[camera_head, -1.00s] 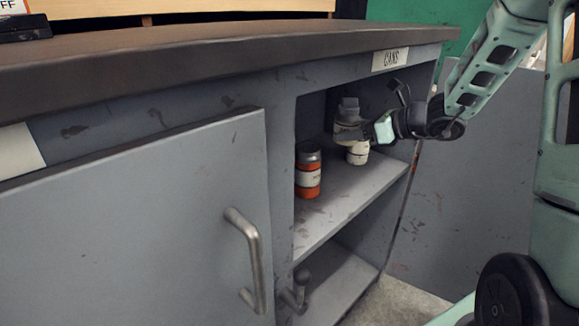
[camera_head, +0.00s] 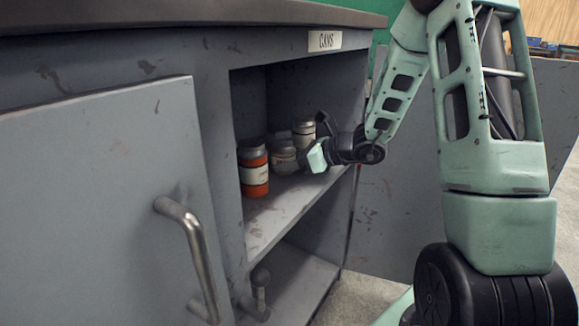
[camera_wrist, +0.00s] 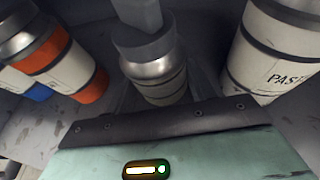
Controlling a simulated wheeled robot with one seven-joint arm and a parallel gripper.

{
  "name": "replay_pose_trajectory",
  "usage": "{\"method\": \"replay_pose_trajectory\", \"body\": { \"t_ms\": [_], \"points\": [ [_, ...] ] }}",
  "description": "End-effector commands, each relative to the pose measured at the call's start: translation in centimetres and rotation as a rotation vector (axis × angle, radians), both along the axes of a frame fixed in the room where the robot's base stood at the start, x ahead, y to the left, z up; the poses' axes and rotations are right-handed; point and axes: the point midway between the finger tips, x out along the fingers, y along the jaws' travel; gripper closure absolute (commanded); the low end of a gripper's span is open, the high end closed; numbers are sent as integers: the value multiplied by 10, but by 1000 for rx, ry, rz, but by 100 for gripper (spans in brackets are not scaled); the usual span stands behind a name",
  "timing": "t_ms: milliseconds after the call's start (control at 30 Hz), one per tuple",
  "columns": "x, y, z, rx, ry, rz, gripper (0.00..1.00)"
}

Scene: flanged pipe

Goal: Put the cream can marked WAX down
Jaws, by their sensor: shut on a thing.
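My gripper (camera_head: 297,152) is shut on a cream can with a silver-grey top (camera_head: 284,160), inside the upper compartment of the grey cabinet. In the wrist view the held can (camera_wrist: 163,88) is in the middle, roughly upright, with a grey finger across its top. Its label is not readable, so the WAX mark is not seen. It is low over the upper shelf (camera_head: 285,205); I cannot tell whether its base touches.
An orange can with a white label (camera_head: 254,172) stands left of the held can. A cream can (camera_head: 304,129) stands behind; a can marked PAST (camera_wrist: 275,55) is close on the right in the wrist view.

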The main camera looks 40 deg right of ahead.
Motion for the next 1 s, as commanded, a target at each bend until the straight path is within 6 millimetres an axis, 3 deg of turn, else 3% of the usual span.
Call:
{"method": "replay_pose_trajectory", "body": {
  "t_ms": [300, 333, 400, 767, 1000],
  "points": [
    [0, 0, -2, 0, -2, 0, 58],
    [0, 0, -1, 0, -1, 0, 36],
    [0, 0, -1, 0, -1, 0, 23],
    [0, 0, 5, -1, -2, -1, 23],
    [-33, -22, 23, 0, -1, -5, 23]
  ]
}}
